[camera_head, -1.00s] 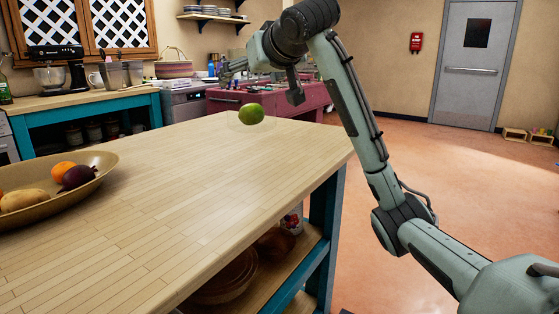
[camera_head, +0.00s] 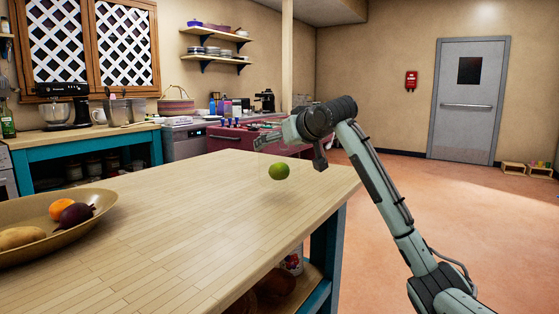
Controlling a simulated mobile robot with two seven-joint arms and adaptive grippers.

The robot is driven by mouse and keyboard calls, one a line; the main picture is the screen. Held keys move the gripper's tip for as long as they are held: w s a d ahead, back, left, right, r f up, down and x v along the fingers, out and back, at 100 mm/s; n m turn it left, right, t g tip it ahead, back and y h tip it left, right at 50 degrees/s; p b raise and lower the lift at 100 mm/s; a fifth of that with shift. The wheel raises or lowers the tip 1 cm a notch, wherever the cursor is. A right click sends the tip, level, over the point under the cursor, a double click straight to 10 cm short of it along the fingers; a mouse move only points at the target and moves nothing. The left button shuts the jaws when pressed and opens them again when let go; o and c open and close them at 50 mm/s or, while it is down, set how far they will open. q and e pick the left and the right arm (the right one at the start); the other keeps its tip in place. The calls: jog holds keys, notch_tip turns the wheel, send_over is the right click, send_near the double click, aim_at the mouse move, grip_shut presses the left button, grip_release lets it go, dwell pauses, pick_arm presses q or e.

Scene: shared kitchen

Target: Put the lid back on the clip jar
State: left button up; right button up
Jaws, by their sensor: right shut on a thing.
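My right gripper (camera_head: 266,144) reaches in from the right, above the far right corner of the wooden table. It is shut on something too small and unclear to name. A green lime (camera_head: 279,171) shows just below the gripper, apart from it. The lime appears raised a little off the tabletop, with a soft shadow beneath it. A very faint clear outline around it may be a glass jar, but I cannot make out the jar or its lid with certainty. My left gripper is not in view.
The wooden table (camera_head: 170,230) is mostly bare. A wide bowl (camera_head: 88,217) with an orange, a dark round vegetable and a potato stands at its left. A counter with a stand mixer (camera_head: 67,107) is behind. Open floor (camera_head: 450,200) lies to the right.

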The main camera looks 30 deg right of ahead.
aim_at(280, 159)
jog(key=shift+r, duration=0.15)
notch_tip(280, 159, down, 3)
jog(key=shift+f, duration=0.45)
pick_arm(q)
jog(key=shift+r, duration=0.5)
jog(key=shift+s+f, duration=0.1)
pick_arm(e)
jog(key=shift+f, duration=0.2)
jog(key=o, duration=1.5)
jog(key=shift+f, duration=0.1)
jog(key=shift+o, duration=0.2)
jog(key=shift+s, duration=0.1)
